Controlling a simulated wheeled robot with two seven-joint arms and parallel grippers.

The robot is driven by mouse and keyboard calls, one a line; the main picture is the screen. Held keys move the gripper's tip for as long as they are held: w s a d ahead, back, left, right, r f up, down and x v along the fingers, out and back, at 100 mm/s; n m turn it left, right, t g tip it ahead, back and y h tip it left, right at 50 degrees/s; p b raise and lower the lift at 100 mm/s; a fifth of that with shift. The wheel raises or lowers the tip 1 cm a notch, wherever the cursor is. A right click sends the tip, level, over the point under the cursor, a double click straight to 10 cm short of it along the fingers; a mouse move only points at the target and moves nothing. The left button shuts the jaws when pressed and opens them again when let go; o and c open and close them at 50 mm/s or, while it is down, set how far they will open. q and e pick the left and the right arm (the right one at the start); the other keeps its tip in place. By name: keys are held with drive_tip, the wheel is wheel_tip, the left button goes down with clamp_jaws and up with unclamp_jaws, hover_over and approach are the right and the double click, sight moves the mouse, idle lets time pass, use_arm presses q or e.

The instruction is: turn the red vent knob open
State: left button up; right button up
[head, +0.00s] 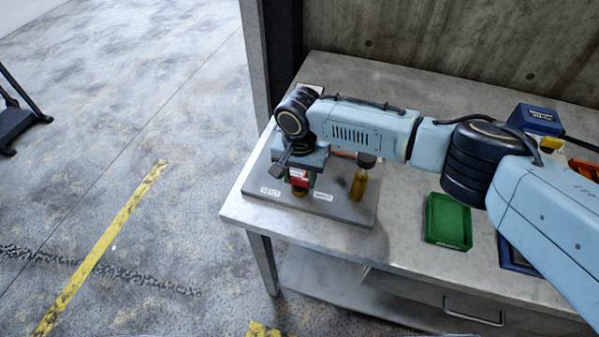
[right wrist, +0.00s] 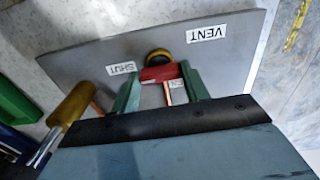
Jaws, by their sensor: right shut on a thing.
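The red vent knob (right wrist: 160,73) sits on a grey plate (right wrist: 235,60) in the right wrist view, with a round yellow-brass part (right wrist: 159,56) beside it. My right gripper (right wrist: 163,82) is shut on the knob, one green finger on each side. In the head view the red knob (head: 299,177) shows just under my right gripper (head: 300,181). A "VENT" label (right wrist: 208,34) and a "SHUT" label (right wrist: 122,67) lie on the plate on opposite sides of the knob. I cannot tell exactly which label the knob points to. My left gripper is not in view.
A yellow-handled upright thing (head: 359,185) stands on the plate right of the knob. A green tray (head: 448,221) and a blue box (head: 536,119) are further right on the grey bench (head: 400,190). The bench's left edge is close to the plate; open floor lies beyond.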

drive_tip(key=n+p, duration=0.1)
drive_tip(key=p, duration=0.1)
drive_tip(key=n+p, duration=0.1)
drive_tip(key=p, duration=0.1)
drive_tip(key=shift+s+r+n, duration=0.1)
drive_tip(key=shift+r+n, duration=0.1)
drive_tip(key=shift+n, duration=0.1)
drive_tip(key=shift+f+n+p, duration=0.1)
drive_tip(key=shift+n+p, duration=0.3)
drive_tip(key=shift+n, duration=0.5)
drive_tip(key=n+p, duration=0.1)
drive_tip(key=n, duration=0.8)
drive_tip(key=shift+n, duration=0.4)
drive_tip(key=shift+n+p, duration=0.3)
drive_tip(key=shift+n, duration=1.3)
drive_tip(key=o, duration=1)
